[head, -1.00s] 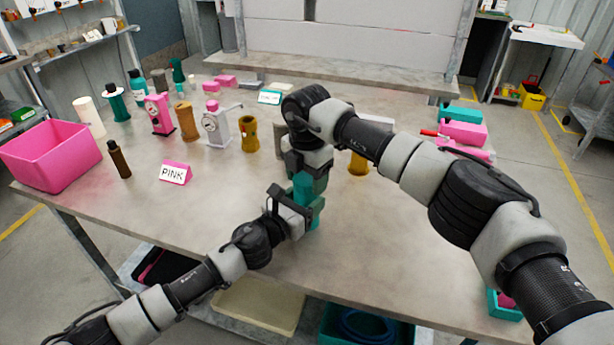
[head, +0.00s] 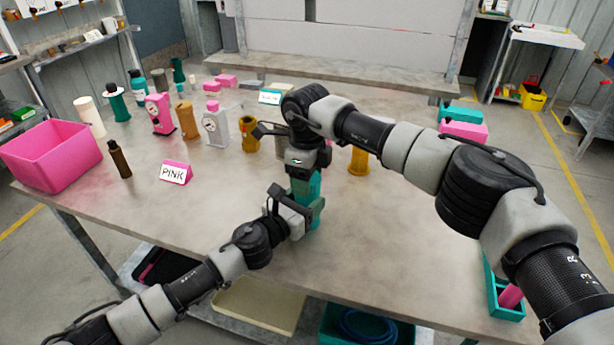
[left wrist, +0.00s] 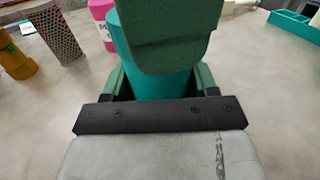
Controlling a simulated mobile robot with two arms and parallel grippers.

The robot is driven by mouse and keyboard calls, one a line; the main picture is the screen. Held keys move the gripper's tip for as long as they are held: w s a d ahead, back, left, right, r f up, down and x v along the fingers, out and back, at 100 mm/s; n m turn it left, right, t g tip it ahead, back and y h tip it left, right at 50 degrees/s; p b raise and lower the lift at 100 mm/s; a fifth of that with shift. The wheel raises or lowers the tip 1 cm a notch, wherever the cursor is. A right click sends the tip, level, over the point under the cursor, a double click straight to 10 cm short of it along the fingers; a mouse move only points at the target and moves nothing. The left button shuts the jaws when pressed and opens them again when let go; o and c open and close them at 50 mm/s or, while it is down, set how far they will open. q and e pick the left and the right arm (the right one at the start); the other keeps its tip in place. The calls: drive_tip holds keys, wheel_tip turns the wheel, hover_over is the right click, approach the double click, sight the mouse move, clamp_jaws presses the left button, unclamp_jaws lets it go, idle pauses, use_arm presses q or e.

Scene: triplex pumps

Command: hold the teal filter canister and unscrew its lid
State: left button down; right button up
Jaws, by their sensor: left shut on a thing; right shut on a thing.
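The teal filter canister (head: 315,222) stands upright near the table's front edge, mostly covered by my grippers in the head view. My left gripper (head: 306,207) is shut around its body from the left. In the left wrist view the teal canister wall (left wrist: 160,85) shows between my left gripper's green fingers (left wrist: 157,82). My right gripper (head: 305,176) points down from above and is shut at the canister's top. A large green finger covers that top in the left wrist view, so the lid is hidden.
A pink bin (head: 50,160) and a PINK sign (head: 175,173) are on the left. Pumps, bottles and canisters stand behind, including a mustard one (head: 250,134). A teal tray (head: 503,300) is at the right edge. The front middle-left table is clear.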

drive_tip(key=n, duration=1.4)
drive_tip(key=shift+r, duration=0.25)
use_arm(q)
drive_tip(key=shift+f, duration=0.1)
use_arm(e)
drive_tip(key=shift+r, duration=0.95)
drive_tip(key=shift+r, duration=2)
use_arm(q)
drive_tip(key=shift+c, duration=1.1)
unclamp_jaws()
